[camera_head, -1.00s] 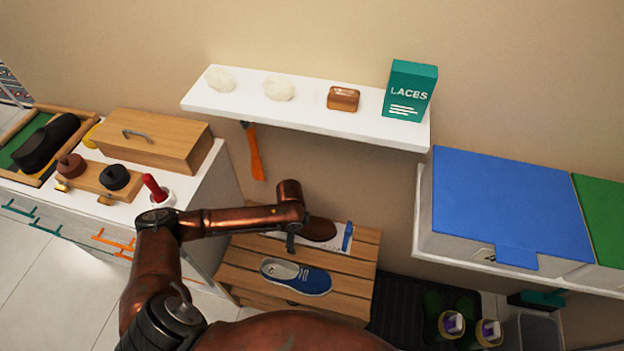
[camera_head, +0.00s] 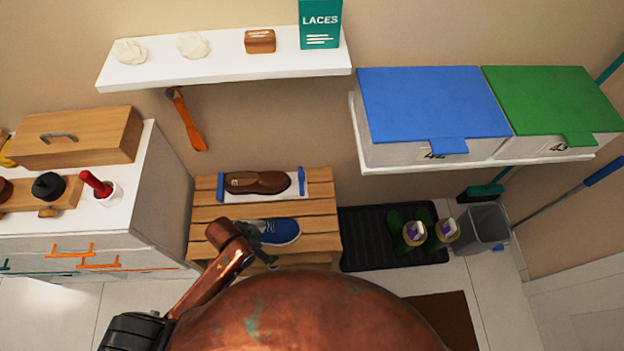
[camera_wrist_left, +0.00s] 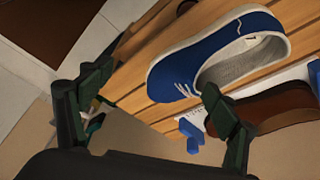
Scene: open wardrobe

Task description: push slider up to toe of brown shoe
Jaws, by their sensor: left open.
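The brown shoe (camera_head: 258,182) lies on a white measuring board (camera_head: 292,194) on the slatted wooden bench, its toe to the right. The blue slider (camera_head: 301,180) stands at the board's right end, with a narrow gap between it and the toe. A blue end piece (camera_head: 221,186) is at the heel. My left gripper (camera_head: 262,247) is open and empty over the blue shoe (camera_head: 284,232), in front of the board. In the left wrist view, its fingers (camera_wrist_left: 158,105) are spread; the slider (camera_wrist_left: 190,130) shows between them, and one finger hides the brown shoe's toe. My right gripper is not in view.
The bench (camera_head: 321,222) has bare slats right of the blue shoe. A white wall shelf (camera_head: 220,68) and an orange shoehorn (camera_head: 187,122) are above and behind. A cabinet (camera_head: 165,190) stands left; a black tray (camera_head: 365,240) with green boots is right.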

